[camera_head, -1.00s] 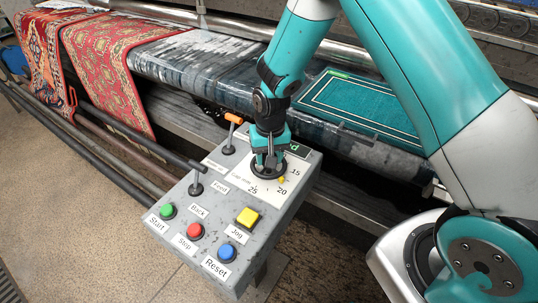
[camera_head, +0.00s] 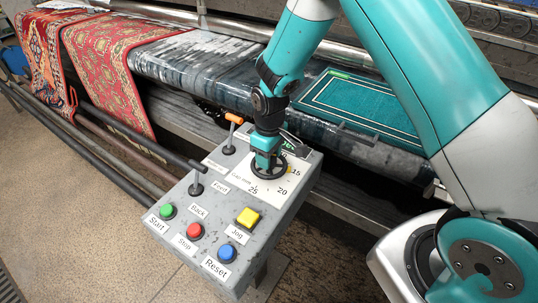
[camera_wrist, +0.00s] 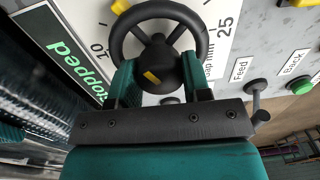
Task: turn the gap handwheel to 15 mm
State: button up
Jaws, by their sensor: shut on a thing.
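The gap handwheel (camera_head: 281,174) is a small dark spoked wheel on the sloping grey control panel, over a white dial marked 15, 20 and 25. Its yellow pointer (camera_head: 292,171) stands by the 15 mark in the head view. In the wrist view the wheel (camera_wrist: 117,38) shows its spokes and a round hub (camera_wrist: 165,62) with a yellow stripe. My gripper (camera_head: 265,164) comes down from above and is shut on the hub, one finger on each side. In the wrist view the gripper (camera_wrist: 159,80) hides the wheel's lower part. The 15 mark is not visible there.
The panel has green, red, blue and yellow (camera_head: 248,217) buttons, a black lever (camera_head: 196,188) and an orange-topped lever (camera_head: 233,119). A display (camera_wrist: 66,52) reads "Stopped". Rollers with a teal rug (camera_head: 365,108) and red rugs lie behind the panel.

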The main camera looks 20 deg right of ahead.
jog(key=shift+n, duration=0.3)
jog(key=shift+w, duration=0.1)
jog(key=o, duration=0.9)
jog(key=shift+o, duration=0.2)
jog(key=shift+r, duration=0.1)
notch_tip(320, 180, up, 17)
jog(key=b, duration=0.1)
jog(key=shift+d+r, duration=0.15)
jog(key=shift+d, duration=0.1)
jog(key=shift+w, duration=0.15)
jog(key=s+a+r+y, duration=0.2)
jog(key=s+r, duration=0.2)
jog(key=s, duration=0.8)
jog(key=s+a+r+y, duration=0.1)
jog(key=s+a+r, duration=0.2)
jog(key=s, duration=1)
jog(key=shift+s+r+m+y, duration=0.2)
jog(key=shift+r+m+y, duration=0.2)
